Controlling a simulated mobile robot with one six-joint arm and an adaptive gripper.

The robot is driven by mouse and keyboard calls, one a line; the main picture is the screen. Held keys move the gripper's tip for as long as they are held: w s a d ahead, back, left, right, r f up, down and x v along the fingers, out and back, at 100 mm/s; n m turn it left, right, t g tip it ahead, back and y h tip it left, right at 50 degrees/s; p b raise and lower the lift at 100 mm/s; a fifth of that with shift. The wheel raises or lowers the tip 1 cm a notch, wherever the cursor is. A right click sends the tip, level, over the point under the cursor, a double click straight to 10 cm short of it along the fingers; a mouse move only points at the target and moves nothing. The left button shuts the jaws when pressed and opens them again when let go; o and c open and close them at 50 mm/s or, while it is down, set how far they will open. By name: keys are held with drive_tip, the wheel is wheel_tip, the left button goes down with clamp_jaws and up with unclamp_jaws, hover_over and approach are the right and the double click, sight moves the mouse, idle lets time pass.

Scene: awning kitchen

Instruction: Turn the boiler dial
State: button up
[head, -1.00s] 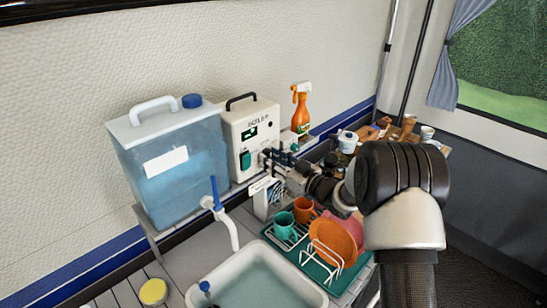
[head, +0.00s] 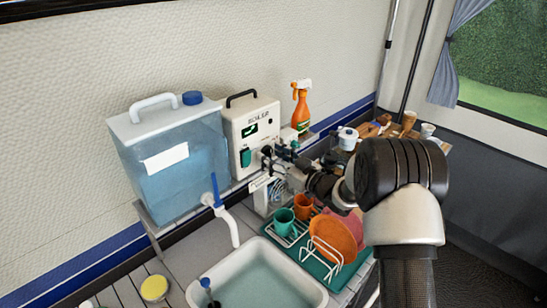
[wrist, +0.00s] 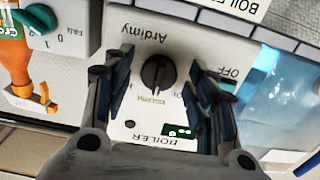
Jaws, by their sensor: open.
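The boiler (head: 253,112) is a pale box with a black handle, standing against the wall right of the water tank. Its black round dial (wrist: 158,73) with a raised grip bar shows in the wrist view, the bar roughly upright in the picture. My gripper (wrist: 161,68) is open, with one finger on each side of the dial and visible gaps between. In the head view my gripper (head: 278,154) is at the boiler's lower right front and hides the dial area. A green switch (head: 245,158) marked OFF in the wrist view lies beside the dial.
The blue water tank (head: 175,165) stands left of the boiler. A fan control knob (wrist: 40,19) and an orange spray bottle (head: 301,110) are on the other side. A dish rack (head: 327,262) with cups and plates and a sink (head: 215,291) lie below my arm.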

drive_tip(key=shift+d, duration=0.1)
drive_tip(key=v, duration=1.2)
drive_tip(key=shift+r, duration=0.1)
